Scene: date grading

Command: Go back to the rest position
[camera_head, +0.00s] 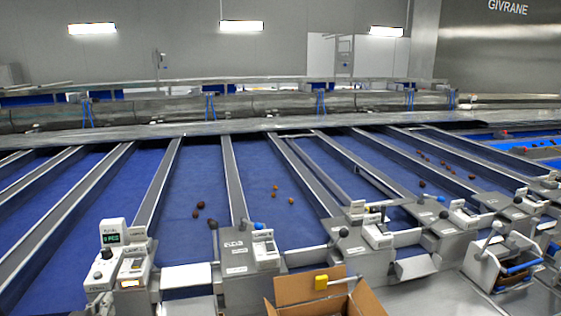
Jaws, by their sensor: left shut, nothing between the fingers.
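I make out neither my left gripper nor my right gripper in the head view. No fingertips show over the lanes, the stations or the carton, and nothing is seen being held.
Blue sorting lanes (205,170) with grey dividers run away from me, with several dates (290,201) lying loose. Grey and white stations (133,268) line their near ends, one with a green display. An open cardboard box (296,290) is at the front; a tray with a blue handle (522,267) is at right.

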